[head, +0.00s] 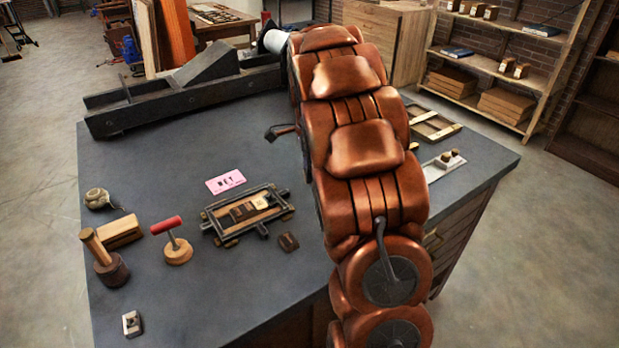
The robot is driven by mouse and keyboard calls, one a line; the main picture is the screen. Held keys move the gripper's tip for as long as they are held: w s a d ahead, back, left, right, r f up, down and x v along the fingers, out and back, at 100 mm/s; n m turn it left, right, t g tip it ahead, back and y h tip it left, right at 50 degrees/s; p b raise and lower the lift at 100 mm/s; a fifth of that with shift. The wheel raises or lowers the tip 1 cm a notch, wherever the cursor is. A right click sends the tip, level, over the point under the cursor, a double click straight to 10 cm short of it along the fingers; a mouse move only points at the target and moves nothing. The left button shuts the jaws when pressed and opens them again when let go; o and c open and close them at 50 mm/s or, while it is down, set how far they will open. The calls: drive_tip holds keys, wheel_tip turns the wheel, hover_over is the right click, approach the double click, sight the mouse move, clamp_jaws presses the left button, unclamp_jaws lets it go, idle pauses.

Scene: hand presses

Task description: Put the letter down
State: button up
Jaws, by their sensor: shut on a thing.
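My copper-coloured arm (365,150) rises from the lower right and covers the right-middle of the table in the head view. A small dark letter block (288,242) lies loose on the grey table (190,290), just right of the front corner of a dark metal frame (218,234). Inside the frame sit dark and lighter blocks (243,212), side by side. A pink card (226,181) with dark printed letters lies behind the frame.
A long dark press bed (170,105) spans the table's back left. A pale tray (440,167) lies right of my arm. The front middle is clear.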

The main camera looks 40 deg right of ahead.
drive_tip(key=shift+f+p, duration=0.6)
drive_tip(key=shift+f, duration=1.15)
drive_tip(key=shift+f, duration=0.15)
drive_tip(key=o, duration=1)
drive_tip(key=shift+w+d+r, duration=0.1)
drive_tip(key=shift+w+r, duration=0.05)
drive_tip(key=shift+r, duration=0.5)
wheel_tip(320, 180, up, 11)
drive_tip(key=shift+b, duration=1.15)
